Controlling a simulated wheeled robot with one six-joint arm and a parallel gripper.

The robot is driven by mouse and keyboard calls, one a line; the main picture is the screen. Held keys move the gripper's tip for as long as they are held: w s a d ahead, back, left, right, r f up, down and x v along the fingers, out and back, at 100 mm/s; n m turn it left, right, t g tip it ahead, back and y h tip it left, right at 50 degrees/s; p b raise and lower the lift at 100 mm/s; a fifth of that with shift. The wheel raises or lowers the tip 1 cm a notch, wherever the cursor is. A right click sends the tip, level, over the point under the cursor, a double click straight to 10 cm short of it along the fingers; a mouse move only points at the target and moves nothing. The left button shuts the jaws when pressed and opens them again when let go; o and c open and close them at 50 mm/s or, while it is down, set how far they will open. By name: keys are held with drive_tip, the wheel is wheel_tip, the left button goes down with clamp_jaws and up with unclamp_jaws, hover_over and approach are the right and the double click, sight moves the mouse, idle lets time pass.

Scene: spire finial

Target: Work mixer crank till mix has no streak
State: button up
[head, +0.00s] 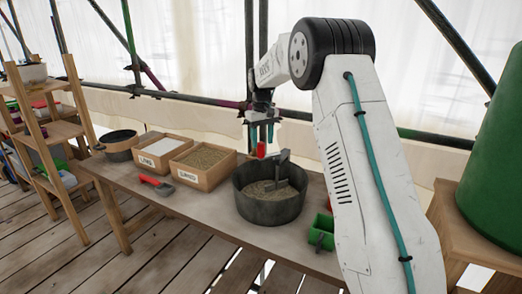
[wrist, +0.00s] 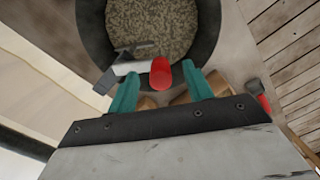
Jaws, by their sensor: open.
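The mixer tub (head: 268,209) is a dark round pan on the workbench, and its rim also shows in the wrist view (wrist: 92,30). The mix (wrist: 150,22) inside looks grainy and grey-brown with darker specks; I cannot tell whether it holds streaks. A grey metal crank (head: 283,170) stands over the tub, with a red handle (head: 261,150) upright on it. My gripper (head: 262,137) has teal fingers and is open above the tub. In the wrist view the red handle (wrist: 161,72) appears between the fingertips (wrist: 160,85); contact cannot be told.
Open boxes labelled LIME (head: 161,152) and SAND (head: 203,165) stand left of the tub, beside a dark bucket (head: 119,146). A red-handled tool (head: 155,183) lies in front. Scaffold poles stand behind.

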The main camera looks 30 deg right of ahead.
sight(261, 149)
drive_tip(key=shift+w+d+r+t, duration=0.15)
drive_tip(key=shift+w+r, duration=0.25)
drive_tip(key=shift+r, duration=0.25)
drive_tip(key=shift+w+r+t, duration=0.15)
drive_tip(key=shift+w+r, duration=0.2)
drive_tip(key=shift+r, duration=0.25)
drive_tip(key=shift+n, duration=0.4)
wheel_tip(261, 149, down, 8)
drive_tip(key=shift+r, duration=0.15)
clamp_jaws()
